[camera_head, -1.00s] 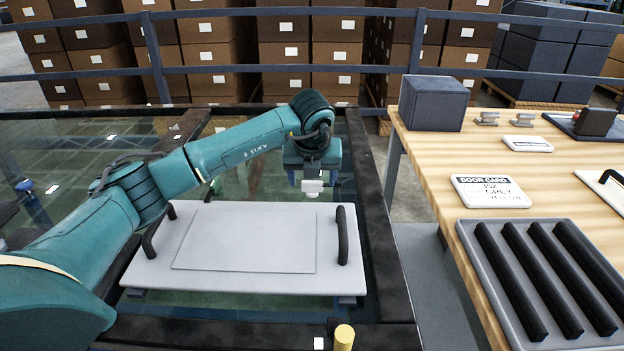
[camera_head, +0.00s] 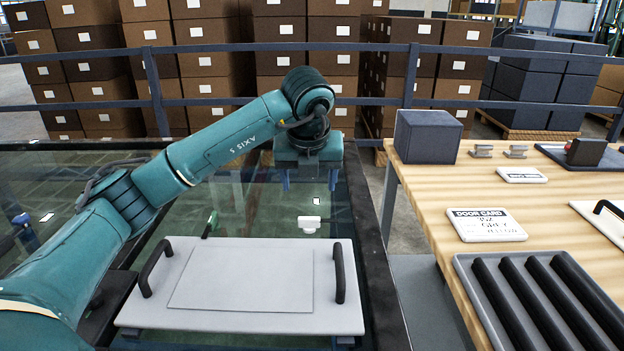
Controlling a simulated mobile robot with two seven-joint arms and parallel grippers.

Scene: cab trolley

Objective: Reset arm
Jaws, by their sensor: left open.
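My left gripper (camera_head: 309,182) hangs open and empty from the teal arm, with its two fingers pointing down and spread apart. It is above and beyond the far right part of a light grey panel (camera_head: 190,258), not touching it. The panel has a black handle at each end and lies flat over the dark-framed glass surface. A small white piece (camera_head: 309,223) sits just beyond the panel's far edge, below the gripper. A small green piece (camera_head: 211,224) is to its left. My right gripper is not in view.
A wooden table (camera_head: 420,187) at right holds a dark box (camera_head: 428,136), a door card sign (camera_head: 486,225) and a grey tray with black bars (camera_head: 462,262). A grey rail (camera_head: 226,102) and stacked cartons (camera_head: 205,67) stand behind. Space around the gripper looks clear.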

